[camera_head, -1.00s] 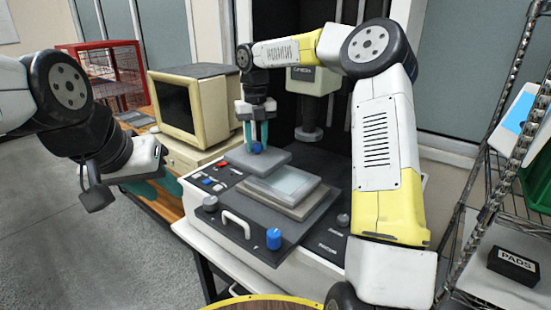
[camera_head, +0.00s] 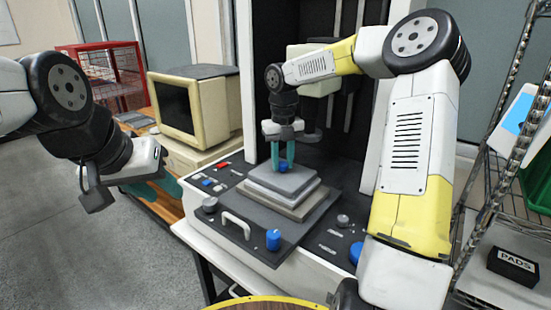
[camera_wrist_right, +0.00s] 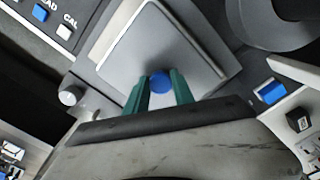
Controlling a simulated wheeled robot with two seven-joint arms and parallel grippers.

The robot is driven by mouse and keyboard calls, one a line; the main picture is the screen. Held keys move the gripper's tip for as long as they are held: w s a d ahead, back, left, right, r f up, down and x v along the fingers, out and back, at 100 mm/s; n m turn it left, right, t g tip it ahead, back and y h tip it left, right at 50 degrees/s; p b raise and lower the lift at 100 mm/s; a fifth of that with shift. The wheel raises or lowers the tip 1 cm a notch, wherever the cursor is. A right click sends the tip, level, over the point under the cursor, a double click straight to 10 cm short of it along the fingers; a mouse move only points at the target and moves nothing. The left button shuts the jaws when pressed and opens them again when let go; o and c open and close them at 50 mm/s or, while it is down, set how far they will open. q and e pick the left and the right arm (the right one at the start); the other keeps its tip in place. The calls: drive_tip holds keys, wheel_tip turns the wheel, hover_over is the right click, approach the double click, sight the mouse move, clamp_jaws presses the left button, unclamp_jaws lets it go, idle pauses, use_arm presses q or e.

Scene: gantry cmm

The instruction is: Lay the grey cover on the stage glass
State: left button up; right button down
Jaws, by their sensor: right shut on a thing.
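The grey cover (camera_head: 280,181) is a flat slab with a blue knob (camera_head: 284,168) on top. It is over the stage (camera_head: 290,207) and hides the stage glass. I cannot tell whether it touches the glass or hovers just above. My right gripper (camera_head: 283,160) points down with its green fingers shut on the knob. The wrist view shows the cover (camera_wrist_right: 165,45) roughly level, with the fingers on either side of the blue knob (camera_wrist_right: 160,82).
The machine's console has a white handle (camera_head: 236,222), a blue knob (camera_head: 273,240) and several buttons around the stage. A beige monitor (camera_head: 195,105) stands behind left. The machine's column rises behind the stage. A wire rack with a black PADS box (camera_head: 512,266) is at right.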

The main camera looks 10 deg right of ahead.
sight(282, 163)
drive_tip(key=c, duration=1.1)
unclamp_jaws()
drive_tip(key=shift+f, duration=0.1)
drive_tip(key=shift+o, duration=0.2)
wheel_tip(282, 163, up, 11)
drive_tip(key=s+d+n+t+y, duration=0.2)
drive_tip(key=s+n+t, duration=0.4)
drive_tip(key=s+n, duration=2.1)
drive_tip(key=n, duration=0.7)
